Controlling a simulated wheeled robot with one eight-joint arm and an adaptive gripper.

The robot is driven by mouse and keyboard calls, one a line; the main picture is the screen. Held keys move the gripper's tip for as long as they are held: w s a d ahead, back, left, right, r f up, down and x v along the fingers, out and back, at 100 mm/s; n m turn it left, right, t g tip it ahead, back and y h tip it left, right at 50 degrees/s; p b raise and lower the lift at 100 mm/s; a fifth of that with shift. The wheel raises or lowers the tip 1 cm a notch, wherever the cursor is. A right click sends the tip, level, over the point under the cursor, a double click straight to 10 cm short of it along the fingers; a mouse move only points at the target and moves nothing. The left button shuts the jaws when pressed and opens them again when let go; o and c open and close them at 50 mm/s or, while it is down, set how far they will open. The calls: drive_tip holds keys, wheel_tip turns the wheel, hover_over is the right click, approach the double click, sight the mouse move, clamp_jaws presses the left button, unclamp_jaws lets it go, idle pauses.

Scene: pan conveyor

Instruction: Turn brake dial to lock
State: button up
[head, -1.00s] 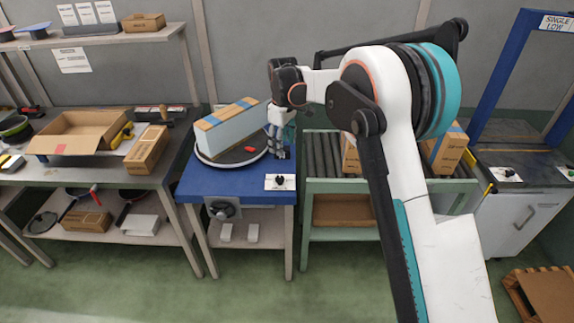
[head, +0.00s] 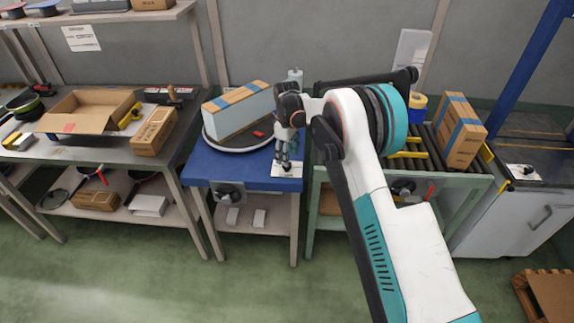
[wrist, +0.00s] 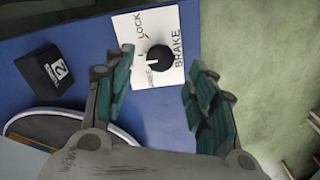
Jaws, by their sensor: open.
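The brake dial (wrist: 160,59) is a round black knob on a white plate (wrist: 140,25) lettered LOCK and BRAKE, with a partly covered word beside the knob. Its pointer direction is hard to tell. The plate (head: 287,170) lies on the front right of the blue table (head: 255,178) in the head view. My gripper (wrist: 160,57) is open, with its teal-padded fingers apart. In the wrist view the knob shows between the fingertips, with none of them visibly touching it. In the head view my gripper (head: 283,165) points down over the plate and hides the knob.
A round turntable (head: 215,143) carrying a long box (head: 238,112) stands behind and left of the plate. A black block marked 2 (wrist: 50,72) sits on the blue surface. A roller conveyor (head: 415,150) with a carton (head: 460,130) is to the right.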

drive_tip(key=shift+f+b, duration=0.45)
drive_tip(key=shift+f, duration=1.85)
drive_tip(key=c, duration=1.1)
